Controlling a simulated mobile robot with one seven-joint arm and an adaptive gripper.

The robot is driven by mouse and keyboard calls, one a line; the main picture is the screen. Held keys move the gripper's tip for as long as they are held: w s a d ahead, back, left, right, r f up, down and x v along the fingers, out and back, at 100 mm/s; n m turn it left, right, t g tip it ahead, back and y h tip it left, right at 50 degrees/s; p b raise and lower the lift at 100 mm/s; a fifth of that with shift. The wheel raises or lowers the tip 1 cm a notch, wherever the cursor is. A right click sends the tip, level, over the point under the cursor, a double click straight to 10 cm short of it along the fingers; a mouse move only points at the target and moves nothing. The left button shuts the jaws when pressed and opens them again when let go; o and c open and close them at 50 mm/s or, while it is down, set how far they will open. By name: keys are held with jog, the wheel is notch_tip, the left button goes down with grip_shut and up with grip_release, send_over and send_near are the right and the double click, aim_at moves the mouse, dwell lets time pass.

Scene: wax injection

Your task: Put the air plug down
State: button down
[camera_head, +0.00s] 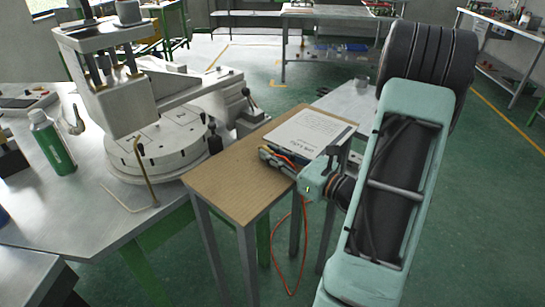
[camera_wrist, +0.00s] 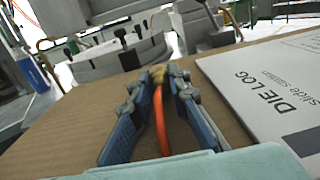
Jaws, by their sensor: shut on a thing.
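My gripper (camera_wrist: 157,80) is shut on the brass air plug (camera_wrist: 158,73), between the blue fingers in the wrist view. An orange hose (camera_wrist: 160,122) runs back from the plug between the fingers. In the head view my gripper (camera_head: 268,151) lies low over the small brown-topped table (camera_head: 232,180), left of the die log sheet (camera_head: 312,132). The plug itself is hard to make out there. The hose (camera_head: 303,235) hangs in a loop off the table's front edge. I cannot tell whether the plug touches the tabletop.
The die log also shows at right in the wrist view (camera_wrist: 265,75), close beside my gripper. The wax injection machine (camera_head: 155,145) with its round table stands on the metal bench at left, near a green bottle (camera_head: 52,145). The brown tabletop's front left is clear.

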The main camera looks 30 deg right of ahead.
jog(key=shift+f, duration=0.25)
jog(key=c, duration=2.3)
grip_release()
jog(key=shift+f, duration=0.1)
jog(key=o, duration=0.5)
